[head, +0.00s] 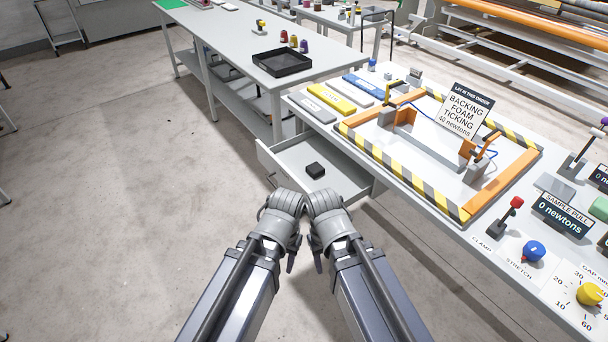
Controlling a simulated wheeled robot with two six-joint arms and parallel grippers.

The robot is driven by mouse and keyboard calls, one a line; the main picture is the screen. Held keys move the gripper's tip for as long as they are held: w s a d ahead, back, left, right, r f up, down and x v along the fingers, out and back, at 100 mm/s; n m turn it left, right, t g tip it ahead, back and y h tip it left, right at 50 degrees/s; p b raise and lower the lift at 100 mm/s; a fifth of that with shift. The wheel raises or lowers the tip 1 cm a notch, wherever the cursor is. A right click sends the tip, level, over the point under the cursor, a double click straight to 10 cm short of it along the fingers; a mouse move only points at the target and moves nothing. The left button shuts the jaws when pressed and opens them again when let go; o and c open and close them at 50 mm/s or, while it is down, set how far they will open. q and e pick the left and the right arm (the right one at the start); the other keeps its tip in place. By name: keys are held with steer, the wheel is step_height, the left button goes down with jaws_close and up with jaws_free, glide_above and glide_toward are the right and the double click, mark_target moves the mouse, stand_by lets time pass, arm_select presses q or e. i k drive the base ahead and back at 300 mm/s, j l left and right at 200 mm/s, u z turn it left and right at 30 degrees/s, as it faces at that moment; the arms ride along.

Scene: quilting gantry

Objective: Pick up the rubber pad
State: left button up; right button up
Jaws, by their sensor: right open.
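A small black block, which looks like the rubber pad (315,170), lies in an open, pale drawer (290,158) under the right-hand table. My left gripper (287,245) and right gripper (320,250) are side by side, nearly touching, in front of the drawer and apart from the pad. The right gripper is open, with nothing seen in it. The left gripper's jaws are mostly hidden by its wrist, so I cannot tell whether they are open.
The back table has a black tray (282,62) and spools. Bare floor (130,200) lies open at left.

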mark_target(314, 170)
steer(key=i+z, duration=0.25)
steer(key=i, duration=0.3)
steer(key=i+z, duration=0.3)
steer(key=i, duration=0.25)
